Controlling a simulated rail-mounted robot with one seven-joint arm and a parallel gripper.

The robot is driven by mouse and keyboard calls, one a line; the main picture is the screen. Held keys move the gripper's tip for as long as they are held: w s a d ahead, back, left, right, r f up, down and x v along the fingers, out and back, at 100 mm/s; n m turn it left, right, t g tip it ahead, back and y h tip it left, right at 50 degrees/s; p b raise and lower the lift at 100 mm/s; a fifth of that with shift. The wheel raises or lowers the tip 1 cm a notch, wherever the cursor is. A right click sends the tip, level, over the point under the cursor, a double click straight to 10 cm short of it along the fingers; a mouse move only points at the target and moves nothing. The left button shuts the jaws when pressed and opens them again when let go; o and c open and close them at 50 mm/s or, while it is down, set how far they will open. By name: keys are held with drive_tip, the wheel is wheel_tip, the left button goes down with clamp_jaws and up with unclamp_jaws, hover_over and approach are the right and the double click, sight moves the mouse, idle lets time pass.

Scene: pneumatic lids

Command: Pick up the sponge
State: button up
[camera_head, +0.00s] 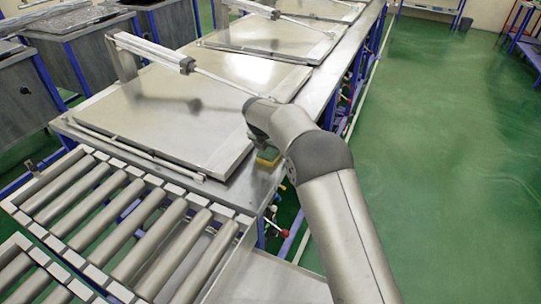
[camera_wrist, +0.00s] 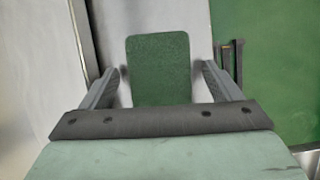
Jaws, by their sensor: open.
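The sponge (camera_wrist: 158,70) shows a dark green rectangular top in the wrist view, lying on the metal table edge. In the head view the sponge (camera_head: 268,157) shows as a small yellow and green block beside the closed lid's right corner, partly hidden by my arm. My gripper (camera_wrist: 163,70) is open in the wrist view, with one finger on each side of the sponge and a gap to each. I cannot tell how high the fingers are above the table. In the head view my gripper is mostly hidden behind my arm.
A closed metal lid (camera_head: 165,112) with a pneumatic cylinder (camera_head: 150,50) lies left of the sponge. A roller conveyor (camera_head: 130,220) is in front. Green floor (camera_head: 440,160) is open beyond the table's right edge. Red-handled valves (camera_head: 284,232) stick out below that edge.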

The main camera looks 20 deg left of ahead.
drive_tip(key=shift+f, duration=0.25)
idle(0.5)
drive_tip(key=c, duration=1.1)
